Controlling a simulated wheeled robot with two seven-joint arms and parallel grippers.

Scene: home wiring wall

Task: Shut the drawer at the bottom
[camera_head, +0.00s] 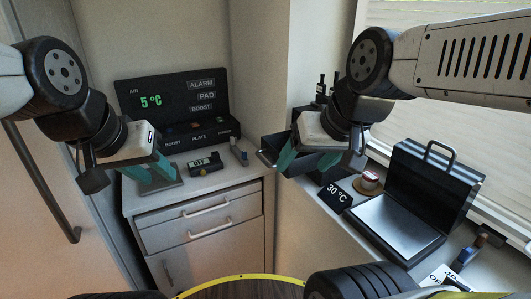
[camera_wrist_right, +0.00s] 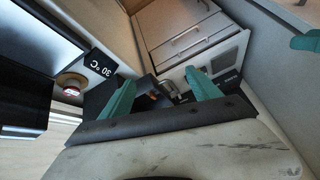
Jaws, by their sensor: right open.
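A pale cabinet at centre left has two stacked drawers. The lower drawer (camera_head: 180,236) and the upper drawer (camera_head: 170,213) each have a bar handle. From this angle I cannot tell how far either stands out. My left gripper (camera_head: 150,173) is open and empty above the cabinet top's left side.
A tall door with a handle (camera_head: 40,180) is at left.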

